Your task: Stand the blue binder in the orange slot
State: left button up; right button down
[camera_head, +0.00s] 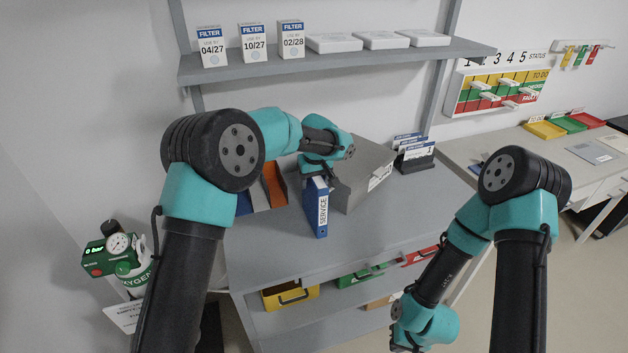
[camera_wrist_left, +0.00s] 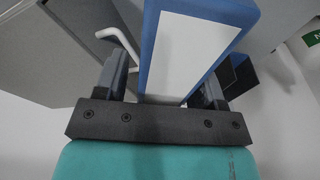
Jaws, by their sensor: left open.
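The blue binder (camera_head: 318,207), its white label reading SERVICE, stands upright on the grey counter. My left gripper (camera_head: 316,174) is at the binder, its far part partly hidden by my arm. In the left wrist view the open fingers (camera_wrist_left: 165,85) lie on either side of the binder (camera_wrist_left: 245,15), with a gap visible at least on the right. The orange slot (camera_head: 274,184) is in the rack left of the binder, partly hidden behind my left arm. My right gripper (camera_head: 405,343) is low at the bottom edge, its fingers not clearly shown.
A grey file box (camera_head: 362,178) stands close to the binder's right. A card holder (camera_head: 414,160) is further right. A shelf (camera_head: 340,62) with filter boxes (camera_head: 292,40) hangs above. Yellow (camera_head: 290,295) and green bins sit below the counter. The counter's front right is clear.

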pick_arm(q)
jog(key=r, duration=0.4)
jog(key=s+r, duration=0.1)
jog(key=r, duration=0.7)
jog(key=shift+s+d, duration=0.3)
jog(key=shift+s, duration=0.05)
jog(key=shift+o, duration=0.4)
jog(key=shift+r, duration=0.1)
jog(key=s+d+r+t+y, duration=0.1)
jog(key=s+r+t, duration=0.1)
jog(key=s+r, duration=0.2)
jog(key=shift+s+d+t, duration=0.3)
jog(key=shift+d+t, duration=0.05)
jog(key=shift+t, duration=0.05)
jog(key=x, duration=1.2)
jog(key=shift+f, duration=0.1)
